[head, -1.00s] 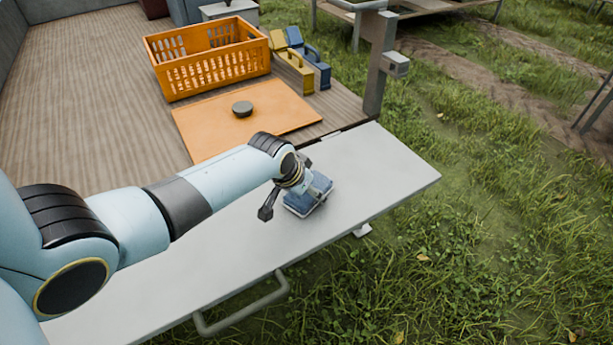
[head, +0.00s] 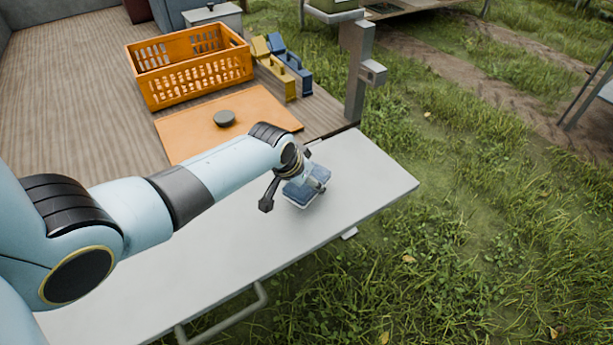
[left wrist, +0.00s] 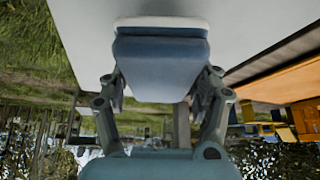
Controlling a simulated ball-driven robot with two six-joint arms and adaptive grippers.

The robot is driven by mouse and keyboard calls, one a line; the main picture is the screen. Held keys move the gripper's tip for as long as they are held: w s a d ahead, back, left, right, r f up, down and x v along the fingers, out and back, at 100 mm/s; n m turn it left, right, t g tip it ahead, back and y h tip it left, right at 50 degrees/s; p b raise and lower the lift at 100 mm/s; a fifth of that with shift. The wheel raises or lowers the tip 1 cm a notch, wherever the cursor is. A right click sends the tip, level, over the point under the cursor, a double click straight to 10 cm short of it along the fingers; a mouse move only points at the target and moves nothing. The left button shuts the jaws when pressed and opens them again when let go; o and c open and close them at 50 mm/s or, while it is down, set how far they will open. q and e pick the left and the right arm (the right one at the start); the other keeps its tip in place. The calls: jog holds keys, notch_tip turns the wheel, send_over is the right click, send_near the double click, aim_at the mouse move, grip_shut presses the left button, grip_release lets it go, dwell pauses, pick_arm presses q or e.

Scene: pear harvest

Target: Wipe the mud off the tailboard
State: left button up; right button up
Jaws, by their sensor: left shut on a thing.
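The tailboard (head: 235,245) is a flat pale grey panel that slopes across the middle of the head view. I see no clear mud on its bare part; the patch under the pad is hidden. My left gripper (head: 296,184) is shut on a blue wiping pad with a white underside (head: 304,196), at the tailboard's right part. The pad (left wrist: 160,68) also fills the top middle of the left wrist view, between the two fingers. It appears to rest on the tailboard, though contact is hard to confirm. My right gripper is not in view.
Behind the tailboard, an orange board (head: 195,138) carries a dark round puck (head: 224,118). An orange crate (head: 200,88) and yellow and blue cases (head: 290,70) stand on the wooden bed (head: 65,95). A grey post (head: 358,75) rises near the tailboard's far corner. Grass lies to the right.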

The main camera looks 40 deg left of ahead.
pick_arm(q)
jog(key=shift+w+r+p, duration=0.2)
jog(key=shift+r+p, duration=0.15)
jog(key=shift+r, duration=0.35)
notch_tip(320, 180, up, 3)
jog(key=p, duration=0.2)
jog(key=shift+p, duration=0.4)
jog(key=shift+s, duration=0.1)
jog(key=shift+f, duration=0.1)
